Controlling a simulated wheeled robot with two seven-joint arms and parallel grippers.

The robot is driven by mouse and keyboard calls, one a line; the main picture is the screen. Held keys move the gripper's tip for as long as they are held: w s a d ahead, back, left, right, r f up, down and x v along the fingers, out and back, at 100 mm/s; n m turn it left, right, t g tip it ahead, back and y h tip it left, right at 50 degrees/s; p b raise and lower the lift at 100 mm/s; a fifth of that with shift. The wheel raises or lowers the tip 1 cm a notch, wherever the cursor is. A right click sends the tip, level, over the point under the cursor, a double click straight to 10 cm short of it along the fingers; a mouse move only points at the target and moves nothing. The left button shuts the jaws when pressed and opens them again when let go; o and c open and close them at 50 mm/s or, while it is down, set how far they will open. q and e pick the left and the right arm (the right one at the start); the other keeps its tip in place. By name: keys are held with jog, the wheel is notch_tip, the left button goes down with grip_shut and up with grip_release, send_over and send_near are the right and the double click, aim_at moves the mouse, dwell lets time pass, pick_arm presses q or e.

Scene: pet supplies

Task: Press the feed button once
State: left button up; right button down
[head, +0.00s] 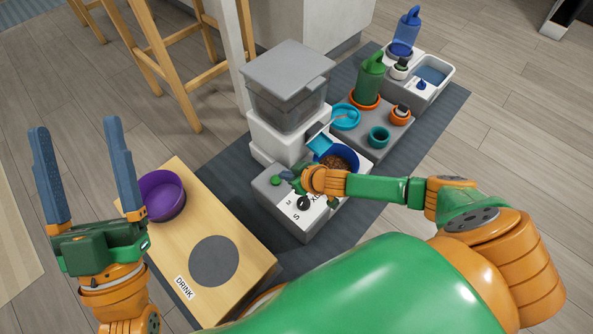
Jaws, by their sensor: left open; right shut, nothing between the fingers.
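The feeder (285,88) has a grey lidded hopper on a white body, with a low grey and white base in front. A small green button (276,181) sits at the base's left end, near a black dial (303,203) with size letters. My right gripper (286,176) is shut and empty, its fingertips right beside the button; I cannot tell whether they touch it. The gripper hides part of the panel. A blue bowl (350,155) of brown kibble stands under the feeder's blue chute (319,142). My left gripper (76,125) is open and empty, raised at the left.
A wooden stand (235,225) marked DRINK holds a purple bowl (164,194). A grey tray (375,145) with a green watering can (370,80) and cups is behind right, a blue dispenser (406,32) beyond. Stool legs (165,70) stand at back left.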

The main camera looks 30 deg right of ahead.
pick_arm(q)
jog(key=w+f+n+g+y+p, duration=0.1)
jog(key=w+f+g+y, duration=0.15)
jog(key=f, duration=0.35)
jog(key=w+f+g+y+p, duration=0.1)
jog(key=w+f+g, duration=0.1)
jog(key=f+g, duration=0.25)
jog(key=s+a+f+g+y+p, duration=0.1)
jog(key=f+g, duration=0.5)
jog(key=f, duration=0.6)
jog(key=shift+s+a+n+g+y, duration=0.45)
jog(key=shift+s+a, duration=0.5)
jog(key=shift+s, duration=0.4)
pick_arm(e)
jog(key=shift+v, duration=2.75)
pick_arm(q)
jog(key=shift+f, duration=0.1)
